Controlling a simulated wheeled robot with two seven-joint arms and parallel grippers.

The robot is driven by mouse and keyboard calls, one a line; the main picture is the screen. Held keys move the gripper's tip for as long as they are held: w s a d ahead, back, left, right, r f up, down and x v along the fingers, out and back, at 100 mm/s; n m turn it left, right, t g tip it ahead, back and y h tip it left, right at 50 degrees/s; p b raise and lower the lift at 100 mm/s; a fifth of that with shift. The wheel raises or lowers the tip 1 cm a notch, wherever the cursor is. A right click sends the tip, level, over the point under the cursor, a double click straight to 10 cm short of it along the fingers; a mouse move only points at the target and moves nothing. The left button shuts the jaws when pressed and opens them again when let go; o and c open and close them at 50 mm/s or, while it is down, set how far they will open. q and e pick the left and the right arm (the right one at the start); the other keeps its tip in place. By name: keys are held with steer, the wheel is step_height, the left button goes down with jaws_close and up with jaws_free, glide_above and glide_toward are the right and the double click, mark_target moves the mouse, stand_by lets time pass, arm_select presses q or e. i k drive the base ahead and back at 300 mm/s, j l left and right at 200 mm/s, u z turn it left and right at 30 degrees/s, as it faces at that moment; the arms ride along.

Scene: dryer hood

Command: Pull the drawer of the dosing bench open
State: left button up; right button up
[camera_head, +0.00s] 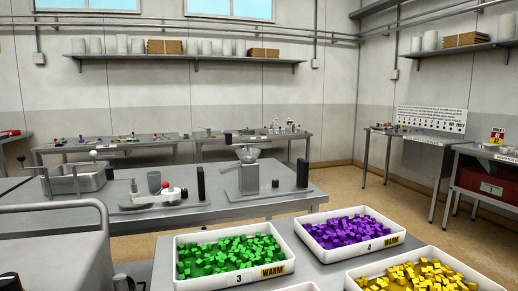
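No drawer front shows clearly. A grey metal bench (225,211) at the middle left carries a funnel-like device (248,172) and may be the dosing bench, but I cannot tell. Its front below the top is mostly hidden. At the right edge, another bench (488,152) has a red box-like unit (490,186) under its top. I cannot tell whether this unit is a drawer. Neither of my grippers can be made out in the head view.
White trays of green cubes (228,256), purple cubes (350,231) and yellow cubes (420,279) stand on a near table. A grey rounded housing (50,250) fills the lower left. Brown floor (400,213) is open between the near table and the right benches.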

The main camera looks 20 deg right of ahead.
mark_target(257, 145)
steer(key=z, duration=1.3)
steer(key=i+l+z, duration=0.15)
steer(key=l+z, duration=0.2)
steer(key=l, duration=0.2)
steer(key=i+l+z, duration=0.3)
steer(key=l, duration=0.25)
steer(key=i+l+z, duration=0.2)
steer(key=l+z, duration=0.15)
steer(key=l, duration=0.15)
steer(key=i+l+z, duration=0.35)
steer(key=i+l, duration=0.15)
steer(key=i, duration=0.25)
steer(key=i+l+u, duration=0.1)
steer(key=i, duration=0.3)
steer(key=i+l, duration=0.2)
steer(key=i, duration=0.2)
steer(key=i+j+u, duration=0.15)
steer(key=i+u, duration=0.25)
steer(key=i+j+u, duration=0.1)
steer(key=u, duration=0.35)
steer(key=i+l+u, duration=0.1)
steer(key=i+u, duration=0.3)
steer(key=i+l+u, duration=0.15)
steer(key=i+u, duration=0.3)
steer(key=i+j+u, duration=0.15)
steer(key=i+u, duration=0.2)
steer(key=i, duration=0.4)
steer(key=i+u, duration=0.35)
steer(key=i, duration=3.75)
